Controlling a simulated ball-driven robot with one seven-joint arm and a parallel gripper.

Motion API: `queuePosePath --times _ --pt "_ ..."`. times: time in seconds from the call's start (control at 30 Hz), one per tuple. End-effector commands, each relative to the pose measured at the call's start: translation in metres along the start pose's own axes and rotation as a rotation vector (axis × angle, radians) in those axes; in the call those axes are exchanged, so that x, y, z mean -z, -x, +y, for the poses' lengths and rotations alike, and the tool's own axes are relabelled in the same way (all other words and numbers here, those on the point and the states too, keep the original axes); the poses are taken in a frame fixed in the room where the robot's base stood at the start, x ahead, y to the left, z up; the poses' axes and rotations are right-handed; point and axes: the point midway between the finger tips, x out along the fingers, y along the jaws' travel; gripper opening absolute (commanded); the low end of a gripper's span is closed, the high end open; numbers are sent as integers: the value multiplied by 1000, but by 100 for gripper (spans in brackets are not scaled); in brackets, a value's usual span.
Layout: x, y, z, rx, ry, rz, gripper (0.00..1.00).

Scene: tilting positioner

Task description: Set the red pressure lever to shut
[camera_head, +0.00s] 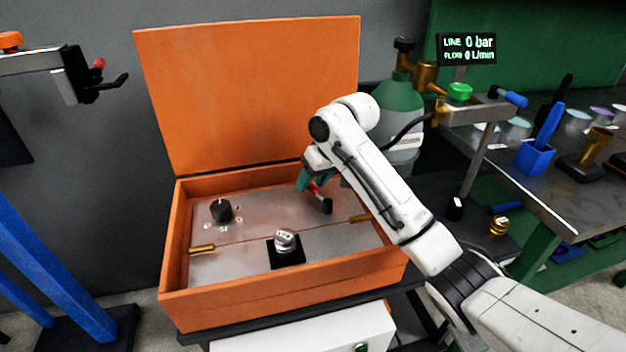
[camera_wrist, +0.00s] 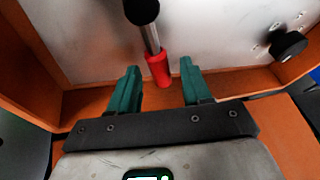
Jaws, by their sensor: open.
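The red pressure lever (camera_head: 314,188) is on the metal panel inside the orange box, near the panel's back right. In the wrist view, its red sleeve (camera_wrist: 158,69) sits on a bare metal rod that runs to a black round part. My gripper (camera_head: 309,184) is at the lever, with its green fingers low by the box's back wall. In the wrist view my gripper (camera_wrist: 160,72) is open, one finger on each side of the red sleeve. The sleeve appears between the fingertips with gaps on both sides; I cannot tell its depth.
The orange box (camera_head: 290,297) has its lid (camera_head: 250,90) raised behind. A black knob (camera_head: 221,210) and a silver dial (camera_head: 285,240) are on the panel (camera_head: 245,255). A display (camera_head: 467,49) reads line 0 bar. A green gas bottle (camera_head: 392,98) stands behind my arm.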

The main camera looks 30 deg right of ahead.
Motion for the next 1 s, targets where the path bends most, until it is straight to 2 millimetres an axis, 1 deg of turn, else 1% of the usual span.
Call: queuePosePath --times 0.07,0.1,0.5,0.6,1.0 --pt "0 0 0 0 0 0 48" --pt "0 0 0 0 0 0 47" --pt "0 0 0 0 0 0 8" --pt "0 0 0 0 0 0 0" --pt "0 0 0 0 1 0 0"
